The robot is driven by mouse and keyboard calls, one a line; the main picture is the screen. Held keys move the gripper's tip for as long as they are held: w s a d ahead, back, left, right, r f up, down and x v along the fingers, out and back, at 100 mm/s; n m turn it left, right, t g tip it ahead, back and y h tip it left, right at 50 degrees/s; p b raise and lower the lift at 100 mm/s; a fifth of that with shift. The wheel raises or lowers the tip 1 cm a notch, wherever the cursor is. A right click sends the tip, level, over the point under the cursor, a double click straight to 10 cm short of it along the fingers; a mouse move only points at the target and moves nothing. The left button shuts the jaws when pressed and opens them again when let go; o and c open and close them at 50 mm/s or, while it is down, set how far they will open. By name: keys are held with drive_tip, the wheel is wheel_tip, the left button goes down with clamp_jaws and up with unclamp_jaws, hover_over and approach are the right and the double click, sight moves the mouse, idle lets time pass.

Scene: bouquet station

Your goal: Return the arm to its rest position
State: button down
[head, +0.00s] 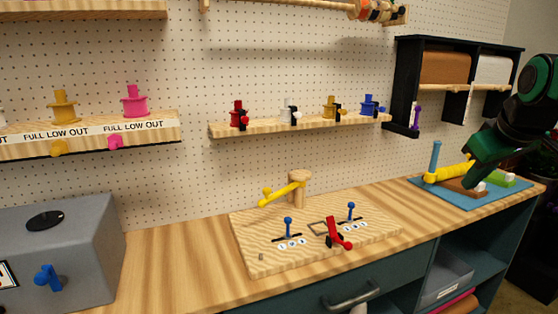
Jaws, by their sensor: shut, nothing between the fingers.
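My arm, in dark green and black, comes in from the right edge in the head view. Its end, my gripper (481,174), points down and to the left. It is shut and empty, over the blue mat (456,198) at the right end of the bench. The tools on that mat are partly hidden behind it, and I cannot tell the exact gap between them.
A wooden board (262,245) with blue levers, a red lever (337,233) and a yellow arm (283,193) stands mid-bench. A grey box (75,240) is at left. A wall shelf (300,125) holds coloured valves. A black rack (405,85) hangs behind the arm. The front bench strip is clear.

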drive_tip(key=s+f+m+g+y, duration=0.1)
drive_tip(key=s+f+m+g, duration=0.2)
drive_tip(key=s+f, duration=0.7)
drive_tip(key=s+f+m+g+y, duration=0.1)
drive_tip(key=s+f+m+g, duration=0.3)
drive_tip(key=s+f, duration=0.6)
drive_tip(key=s+m, duration=0.1)
drive_tip(key=s, duration=0.3)
drive_tip(key=shift+s+a+m, duration=0.15)
drive_tip(key=shift+m, duration=0.15)
drive_tip(key=shift+r, duration=0.1)
drive_tip(key=shift+w+f, duration=0.25)
drive_tip(key=shift+w, duration=0.4)
